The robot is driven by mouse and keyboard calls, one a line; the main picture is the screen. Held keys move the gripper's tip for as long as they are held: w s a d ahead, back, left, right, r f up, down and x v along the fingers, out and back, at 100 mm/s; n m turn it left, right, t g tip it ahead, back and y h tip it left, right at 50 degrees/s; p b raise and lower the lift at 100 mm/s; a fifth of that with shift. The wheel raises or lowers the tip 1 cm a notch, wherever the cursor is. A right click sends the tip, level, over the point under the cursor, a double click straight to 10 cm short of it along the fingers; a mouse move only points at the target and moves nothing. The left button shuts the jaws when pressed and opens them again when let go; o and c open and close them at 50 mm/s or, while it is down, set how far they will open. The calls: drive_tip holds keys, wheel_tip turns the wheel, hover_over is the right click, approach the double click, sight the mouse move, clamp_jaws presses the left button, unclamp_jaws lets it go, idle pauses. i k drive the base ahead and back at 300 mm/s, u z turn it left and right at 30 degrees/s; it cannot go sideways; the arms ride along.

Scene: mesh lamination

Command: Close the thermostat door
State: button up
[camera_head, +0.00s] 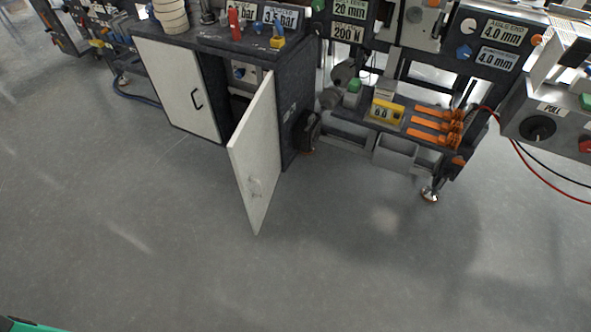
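A dark cabinet (297,92) stands at the upper middle of the head view. Its right door (260,150), a pale panel, stands wide open and juts out toward me over the floor. The open door hides part of the dark interior, where a grey unit (243,73) shows. No label marks which part is the thermostat. My gripper is not in view.
The grey floor (130,230) in front is clear. A grey control box (548,120) with red and black cables stands far right.

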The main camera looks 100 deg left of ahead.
sight(254, 149)
drive_tip(key=u, duration=0.05)
drive_tip(key=i, duration=1.3)
drive_tip(key=u, duration=4.05)
drive_tip(key=i, duration=1)
drive_tip(key=z, duration=0.15)
